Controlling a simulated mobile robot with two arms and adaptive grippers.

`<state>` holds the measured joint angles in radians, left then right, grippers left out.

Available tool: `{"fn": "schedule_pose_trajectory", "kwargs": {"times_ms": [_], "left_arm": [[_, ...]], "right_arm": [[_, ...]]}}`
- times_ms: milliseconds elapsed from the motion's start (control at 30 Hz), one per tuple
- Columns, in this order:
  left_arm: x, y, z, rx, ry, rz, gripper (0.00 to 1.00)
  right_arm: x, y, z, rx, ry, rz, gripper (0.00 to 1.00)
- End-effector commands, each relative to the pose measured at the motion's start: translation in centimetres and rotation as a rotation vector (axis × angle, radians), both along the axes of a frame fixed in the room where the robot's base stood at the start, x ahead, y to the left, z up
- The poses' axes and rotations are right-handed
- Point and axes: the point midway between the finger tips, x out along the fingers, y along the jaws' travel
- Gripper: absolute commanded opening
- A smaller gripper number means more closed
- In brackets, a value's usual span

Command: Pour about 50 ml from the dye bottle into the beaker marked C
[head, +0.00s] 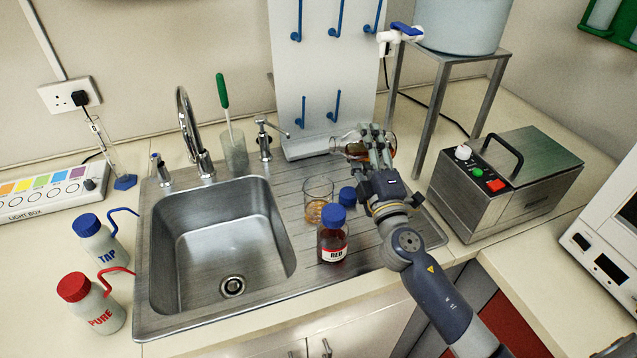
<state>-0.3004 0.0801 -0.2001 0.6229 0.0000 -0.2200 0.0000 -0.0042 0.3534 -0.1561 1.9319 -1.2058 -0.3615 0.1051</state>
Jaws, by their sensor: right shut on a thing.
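My right gripper (374,145) is shut on a clear glass vessel (349,141) with dark amber liquid in it. The vessel is tipped nearly level, one end to the left, above and behind the drainboard; I see no label on it and no stream. A clear beaker (319,187) stands on the drainboard to its lower left, with a little amber liquid at the bottom; I cannot read any mark on it. A brown bottle (332,240) with a blue cap and a label reading RED stands upright in front of the beaker. My left gripper is out of view.
A loose blue cap (347,196) lies right of the beaker. The sink (222,235) is to the left, with a tall tap (190,125). A pegboard (325,60) stands behind. A metal bath (505,180) and a stand (462,62) are at right. Two wash bottles stand far left.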

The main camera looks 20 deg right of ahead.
Motion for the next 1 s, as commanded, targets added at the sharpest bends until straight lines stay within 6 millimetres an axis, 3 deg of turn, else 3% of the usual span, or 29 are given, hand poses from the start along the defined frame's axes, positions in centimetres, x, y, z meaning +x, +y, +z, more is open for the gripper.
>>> {"fn": "schedule_pose_trajectory", "kwargs": {"times_ms": [33, 200, 400, 567, 700, 1000], "left_arm": [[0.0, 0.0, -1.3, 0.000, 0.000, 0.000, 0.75], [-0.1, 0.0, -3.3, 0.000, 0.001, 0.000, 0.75], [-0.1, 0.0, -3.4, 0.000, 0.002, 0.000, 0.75], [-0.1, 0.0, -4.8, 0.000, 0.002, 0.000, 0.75], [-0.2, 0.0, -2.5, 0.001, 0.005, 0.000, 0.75], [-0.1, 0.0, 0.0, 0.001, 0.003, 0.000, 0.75]], "right_arm": [[0.0, -0.1, -1.4, 0.012, 0.001, -0.001, 0.16], [0.0, -0.4, -3.5, 0.064, -0.003, -0.001, 0.16], [0.0, -0.5, -3.6, 0.085, -0.004, 0.000, 0.16], [0.0, -0.7, -5.2, 0.114, -0.005, -0.002, 0.16], [0.0, -0.6, -2.5, 0.169, -0.011, -0.001, 0.16], [0.0, -0.3, 0.3, 0.265, -0.016, 0.000, 0.16]]}}
